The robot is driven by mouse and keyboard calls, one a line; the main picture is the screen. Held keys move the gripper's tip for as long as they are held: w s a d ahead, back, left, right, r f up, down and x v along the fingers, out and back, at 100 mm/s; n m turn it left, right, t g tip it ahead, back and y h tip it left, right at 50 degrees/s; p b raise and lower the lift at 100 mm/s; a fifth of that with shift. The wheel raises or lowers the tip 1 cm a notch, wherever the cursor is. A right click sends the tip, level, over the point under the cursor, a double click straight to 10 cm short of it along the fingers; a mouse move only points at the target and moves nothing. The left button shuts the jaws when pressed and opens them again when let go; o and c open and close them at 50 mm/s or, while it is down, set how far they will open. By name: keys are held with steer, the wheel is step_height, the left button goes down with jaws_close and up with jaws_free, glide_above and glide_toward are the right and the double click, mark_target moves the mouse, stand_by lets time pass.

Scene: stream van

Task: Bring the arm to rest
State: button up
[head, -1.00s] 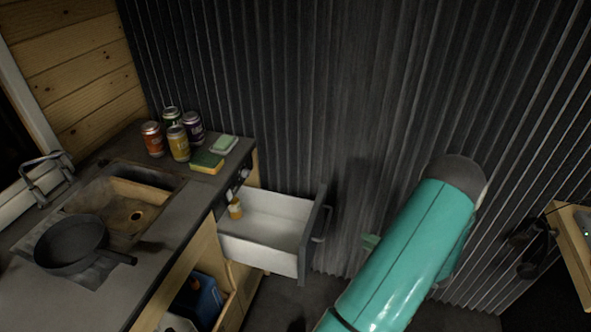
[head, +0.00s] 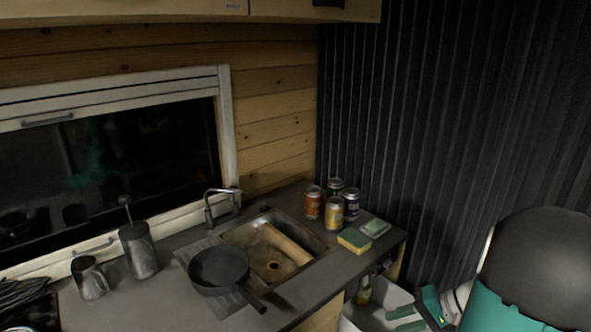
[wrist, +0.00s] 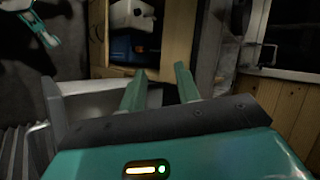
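My gripper (head: 394,320) is at the lower right in the head view, over or beside the open white drawer (head: 350,323); the gap between them is hard to judge. In the wrist view my gripper (wrist: 160,73) has its two green fingers apart with nothing between them. The thick teal arm with its dark joint fills the lower right corner of the head view. A small bottle (head: 363,291) with an orange-brown body stands in the drawer's back corner.
The counter carries a sink (head: 300,262), a black pan (head: 218,268), several cans (head: 335,214), a sponge (head: 354,240) and a French press (head: 138,251). A corrugated wall (head: 440,130) rises behind the arm. The wrist view shows a cabinet (wrist: 178,35) holding a blue container (wrist: 130,47).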

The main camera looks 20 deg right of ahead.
steer(key=s+a+r+n+h, duration=0.1)
steer(key=a+r+n+h, duration=0.1)
steer(key=a+r, duration=0.3)
steer(key=s+a+r+n+h, duration=0.2)
steer(key=a+r, duration=0.3)
steer(key=a, duration=0.6)
steer(key=s+a+r+n+h, duration=0.1)
steer(key=a+r+n+h, duration=0.2)
steer(key=a, duration=0.6)
step_height(320, 180, up, 2)
steer(key=shift+s+n+g+h, duration=0.2)
steer(key=shift+n+g+h, duration=0.15)
steer(key=shift+n, duration=0.35)
